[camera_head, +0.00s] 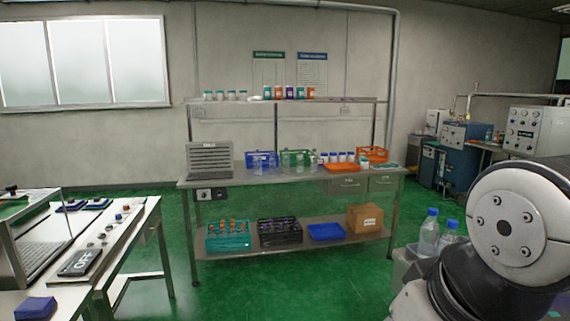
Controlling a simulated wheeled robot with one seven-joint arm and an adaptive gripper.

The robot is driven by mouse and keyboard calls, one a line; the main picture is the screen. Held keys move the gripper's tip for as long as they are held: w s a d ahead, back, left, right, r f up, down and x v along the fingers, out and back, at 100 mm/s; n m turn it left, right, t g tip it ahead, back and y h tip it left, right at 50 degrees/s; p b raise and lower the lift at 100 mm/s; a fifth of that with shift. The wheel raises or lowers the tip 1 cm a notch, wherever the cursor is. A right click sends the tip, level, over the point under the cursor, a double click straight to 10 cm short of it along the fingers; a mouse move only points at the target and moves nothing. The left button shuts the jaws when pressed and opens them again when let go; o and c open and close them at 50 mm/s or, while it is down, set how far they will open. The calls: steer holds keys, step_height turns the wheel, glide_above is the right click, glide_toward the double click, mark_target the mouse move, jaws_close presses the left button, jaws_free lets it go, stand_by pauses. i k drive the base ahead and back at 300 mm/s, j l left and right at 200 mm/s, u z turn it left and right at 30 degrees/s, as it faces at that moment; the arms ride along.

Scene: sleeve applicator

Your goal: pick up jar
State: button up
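Several small pale jars with green lids (231,96) stand on the upper shelf of the metal bench, at its left. A row of coloured jars (289,93), teal, purple and orange, stands on the same shelf to their right. White jars with dark blue lids (343,157) stand on the bench top, right of the middle. I cannot tell which jar the task means. All of them are across the room from me. A white and black link of my arm fills the lower right, and my gripper is out of view.
The metal bench (302,175) holds a blue basket (262,159), a green basket, orange trays and crates below. A side table (148,213) with devices stands at left. Clear bottles (429,233) are beside my arm. Green floor between is clear.

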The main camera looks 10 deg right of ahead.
mark_target(365, 163)
steer(key=i+j+u, duration=0.1)
steer(key=i, duration=1.75)
steer(key=i+j+z, duration=0.1)
steer(key=i, duration=0.85)
steer(key=i+z, duration=0.3)
steer(key=i, duration=0.25)
steer(key=i+z, duration=0.3)
steer(key=i, duration=0.25)
steer(key=i+j+z, duration=0.25)
steer(key=i, duration=0.3)
steer(key=i+l, duration=1.15)
steer(key=i+l+u, duration=0.1)
steer(key=i+l, duration=0.2)
steer(key=l, duration=0.15)
